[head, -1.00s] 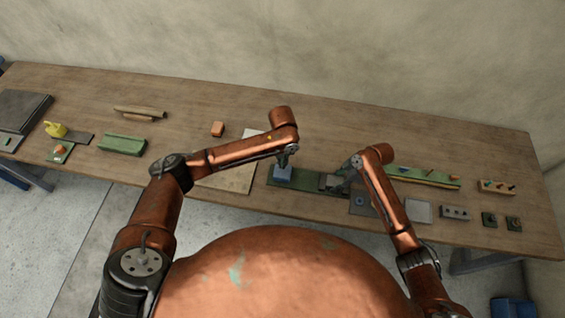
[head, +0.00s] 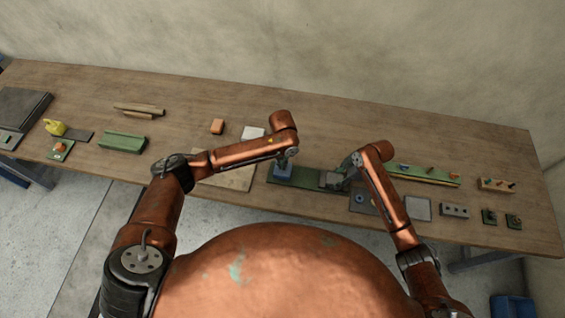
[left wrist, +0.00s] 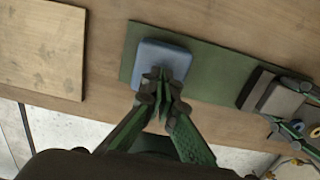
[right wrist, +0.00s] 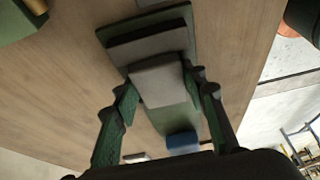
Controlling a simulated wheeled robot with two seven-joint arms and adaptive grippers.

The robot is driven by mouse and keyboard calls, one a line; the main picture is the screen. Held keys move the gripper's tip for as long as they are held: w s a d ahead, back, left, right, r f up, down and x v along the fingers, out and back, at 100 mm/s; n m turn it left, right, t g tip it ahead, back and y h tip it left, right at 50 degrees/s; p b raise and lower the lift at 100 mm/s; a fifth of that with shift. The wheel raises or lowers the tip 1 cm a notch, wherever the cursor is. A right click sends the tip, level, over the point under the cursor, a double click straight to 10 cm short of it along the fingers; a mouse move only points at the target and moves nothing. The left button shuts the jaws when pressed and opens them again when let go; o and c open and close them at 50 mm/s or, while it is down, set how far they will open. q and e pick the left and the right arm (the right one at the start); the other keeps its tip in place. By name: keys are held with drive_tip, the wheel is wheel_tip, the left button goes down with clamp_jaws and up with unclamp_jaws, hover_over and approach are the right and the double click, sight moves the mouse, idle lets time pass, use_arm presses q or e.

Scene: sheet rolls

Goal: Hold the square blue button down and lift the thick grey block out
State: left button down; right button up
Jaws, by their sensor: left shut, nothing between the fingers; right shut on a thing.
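The square blue button (head: 279,173) sits on the left end of a green base plate (head: 308,181). My left gripper (head: 287,161) is shut and empty, with its tips at the button. In the left wrist view the closed fingertips (left wrist: 163,80) overlap the near edge of the blue button (left wrist: 164,58); whether it is pressed down I cannot tell. My right gripper (right wrist: 160,84) is shut on the thick grey block (right wrist: 158,78), one finger on each side. A darker grey housing (right wrist: 150,46) is directly beside the block. Whether the block is raised is unclear.
A pale wooden board (head: 238,180) lies left of the green plate. A grey plate with a blue ring (head: 359,199) lies near the table's front edge. A green strip with pegs (head: 425,175) is right of my right gripper. The table behind is mostly clear.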

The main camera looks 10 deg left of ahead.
use_arm(q)
drive_tip(key=shift+f, duration=1.4)
drive_tip(key=shift+s, duration=0.1)
use_arm(e)
drive_tip(key=shift+r, duration=2.55)
use_arm(q)
drive_tip(key=shift+r, duration=4.65)
